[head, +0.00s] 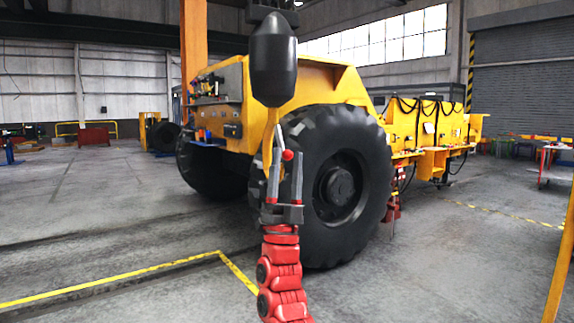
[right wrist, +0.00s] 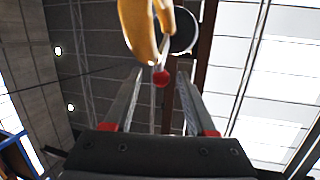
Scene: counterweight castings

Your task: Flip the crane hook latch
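A yellow crane hook (head: 268,138) hangs under a dark rounded hook block (head: 273,62). It shows large at the top of the right wrist view (right wrist: 138,30). A red ball knob (head: 288,155) sits beside the hook, and in the right wrist view the knob (right wrist: 160,78) is on the end of a thin light latch rod (right wrist: 165,50). My right gripper (head: 287,157) points up below the hook, open. The knob shows between its fingertips in both views; I see no finger touching it. My left gripper is not in view.
A big yellow vehicle (head: 318,83) with a large black tyre (head: 345,185) stands behind the hook. A yellow post (head: 562,265) rises at the right edge. The floor (head: 120,230) at left is clear, with yellow lines.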

